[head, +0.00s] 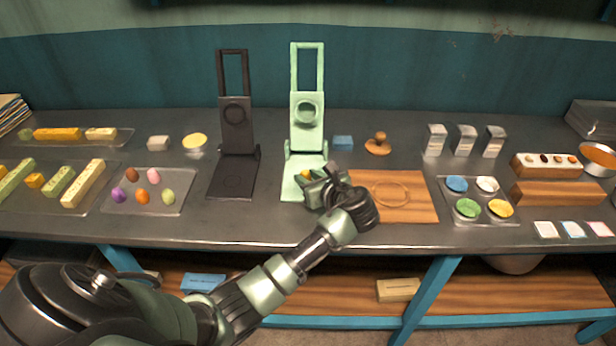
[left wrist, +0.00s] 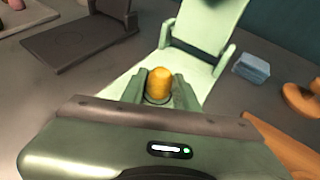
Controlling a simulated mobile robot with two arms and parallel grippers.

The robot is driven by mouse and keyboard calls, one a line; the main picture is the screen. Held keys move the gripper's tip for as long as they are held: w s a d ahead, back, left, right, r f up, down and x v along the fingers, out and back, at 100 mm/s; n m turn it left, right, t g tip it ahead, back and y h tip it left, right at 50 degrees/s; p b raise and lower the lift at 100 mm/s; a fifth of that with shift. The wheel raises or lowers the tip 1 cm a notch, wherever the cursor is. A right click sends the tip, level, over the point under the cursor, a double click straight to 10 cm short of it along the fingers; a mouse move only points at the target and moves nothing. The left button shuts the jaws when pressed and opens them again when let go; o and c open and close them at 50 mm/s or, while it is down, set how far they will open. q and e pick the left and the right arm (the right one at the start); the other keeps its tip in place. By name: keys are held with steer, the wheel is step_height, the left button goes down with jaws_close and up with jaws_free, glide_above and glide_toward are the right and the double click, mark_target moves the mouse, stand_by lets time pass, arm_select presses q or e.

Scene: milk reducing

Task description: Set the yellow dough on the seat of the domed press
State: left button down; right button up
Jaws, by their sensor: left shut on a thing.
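My left gripper (head: 318,188) is shut on the yellow dough (left wrist: 159,82), a small rounded lump held between its two fingers. In the head view only a bit of the dough (head: 306,174) shows beside the fingers. The gripper is over the base of the pale green press (head: 307,125), whose upper plate stands raised with a round feature on it. In the left wrist view the green press (left wrist: 205,68) lies beyond and under the dough. I cannot tell whether the dough touches the base; the fingers partly hide the seat. My right gripper is not in view.
A black press (head: 236,140) stands open to the left. A wooden board (head: 415,208) lies just right of my gripper. A blue block (head: 343,142) and a wooden knobbed stamp (head: 378,145) are behind. A tray of colored lumps (head: 178,203) is at left.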

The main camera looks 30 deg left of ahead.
arm_select(q)
steer(key=shift+f, duration=0.1)
stand_by(0.3)
steer(key=c, duration=1)
jaws_free()
steer(key=shift+d, duration=0.1)
steer(key=v, duration=0.7)
steer(key=shift+s+d, duration=0.2)
steer(key=shift+d, duration=0.05)
